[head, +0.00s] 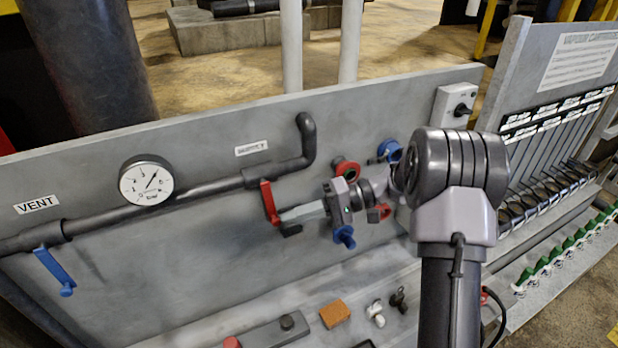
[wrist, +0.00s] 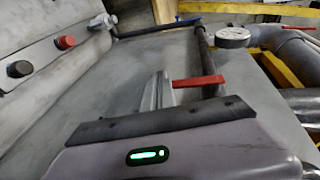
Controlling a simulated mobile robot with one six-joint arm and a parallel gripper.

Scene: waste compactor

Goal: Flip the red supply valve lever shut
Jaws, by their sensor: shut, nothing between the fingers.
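The red lever (wrist: 198,81) also shows in the wrist view, sticking out left from the pipe. My gripper (head: 288,222) is shut and empty, just right of the lever's lower end in the head view. In the wrist view my gripper's fingers (wrist: 158,90) are together, close to the lever's free end. I cannot tell whether they touch it.
A blue lever (head: 55,270) hangs under the VENT label (head: 37,204). A gauge (head: 146,181) sits above the pipe (head: 215,188). Red and blue fittings are on the panel behind my wrist. An orange block (head: 335,313) and small parts lie on the ledge below.

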